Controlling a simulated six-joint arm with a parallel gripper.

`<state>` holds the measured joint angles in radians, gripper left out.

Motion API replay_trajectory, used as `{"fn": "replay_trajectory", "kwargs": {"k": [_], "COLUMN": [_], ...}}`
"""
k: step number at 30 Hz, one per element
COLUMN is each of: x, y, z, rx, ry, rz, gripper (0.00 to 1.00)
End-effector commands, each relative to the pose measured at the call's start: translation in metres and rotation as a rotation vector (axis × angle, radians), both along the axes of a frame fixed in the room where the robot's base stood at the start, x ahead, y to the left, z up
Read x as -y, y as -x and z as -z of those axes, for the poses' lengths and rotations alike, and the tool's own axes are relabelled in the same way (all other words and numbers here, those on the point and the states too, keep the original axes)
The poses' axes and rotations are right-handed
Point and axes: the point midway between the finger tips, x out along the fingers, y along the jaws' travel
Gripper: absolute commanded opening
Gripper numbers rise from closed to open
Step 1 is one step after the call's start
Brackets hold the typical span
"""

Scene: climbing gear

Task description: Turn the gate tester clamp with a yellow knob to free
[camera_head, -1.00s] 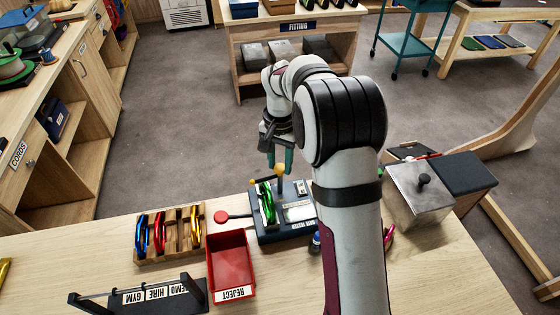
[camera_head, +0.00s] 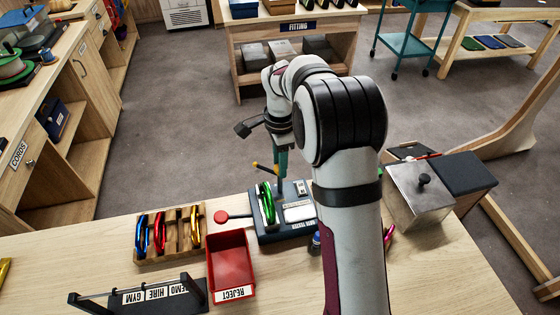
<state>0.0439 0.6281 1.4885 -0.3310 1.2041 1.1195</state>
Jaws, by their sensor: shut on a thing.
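The gate tester (camera_head: 285,232) is a dark blue-grey unit on the wooden bench, left of my arm. A green carabiner (camera_head: 267,204) stands upright on it. A small yellow part, likely the clamp's knob (camera_head: 256,165), shows just left of my fingers, with another bit of yellow at the fingers. My gripper (camera_head: 280,172) points down over the back of the tester, with teal fingers shut on the clamp knob or its lever. The fingers hide much of the clamp, and its exact setting cannot be read.
A red reject tray (camera_head: 232,262) stands in front of the tester, with a red round paddle (camera_head: 221,217) beside it. A wooden rack (camera_head: 169,238) of coloured carabiners is to the left. A metal box (camera_head: 419,197) with a lid stands right of my arm.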

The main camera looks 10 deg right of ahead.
Motion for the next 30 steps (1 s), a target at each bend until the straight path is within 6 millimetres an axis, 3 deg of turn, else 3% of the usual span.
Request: {"fn": "replay_trajectory", "kwargs": {"k": [23,24,28,30], "x": [0.0002,0.0002,0.0001,0.0001], "y": [-0.0003,-0.0003,-0.0002,-0.0002], "z": [-0.0011,-0.0011,-0.0008,-0.0006], "rx": [0.002,0.002,0.001,0.001], "ry": [0.000,0.000,0.000,0.000], "rz": [0.094,0.094,0.093,0.092], "gripper": [0.00,0.45,0.68,0.69]}}
